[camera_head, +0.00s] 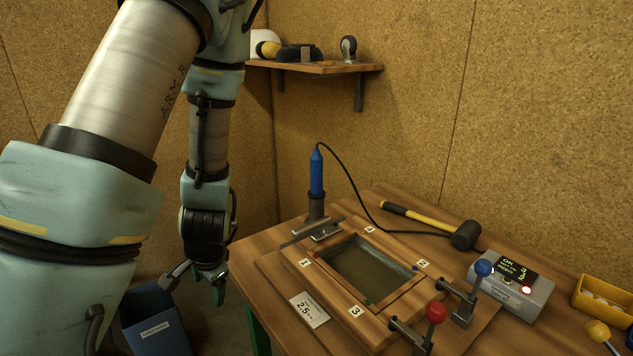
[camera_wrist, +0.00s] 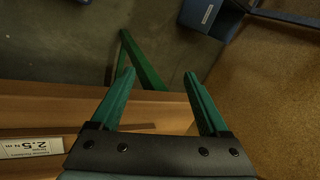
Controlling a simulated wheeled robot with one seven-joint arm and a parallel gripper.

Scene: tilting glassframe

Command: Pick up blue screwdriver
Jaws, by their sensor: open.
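The blue screwdriver (camera_head: 317,174) stands upright in a dark holder (camera_head: 316,205) at the back left corner of the workbench. A black cable runs from its top, over to the right and down across the bench. My gripper (camera_head: 205,287) hangs to the left of the bench, lower than the screwdriver and apart from it, with its fingers pointing down. In the wrist view my gripper (camera_wrist: 157,78) is open with nothing between its two green fingers. The screwdriver does not show in the wrist view.
A wooden frame with a glass pane (camera_head: 366,268) and clamps lies on the workbench (camera_head: 262,262). A mallet (camera_head: 466,235), a grey control box (camera_head: 511,287) and a yellow bin (camera_head: 603,299) are to the right. A blue bin (camera_head: 155,322) stands on the floor below my gripper. A shelf (camera_head: 318,67) hangs behind.

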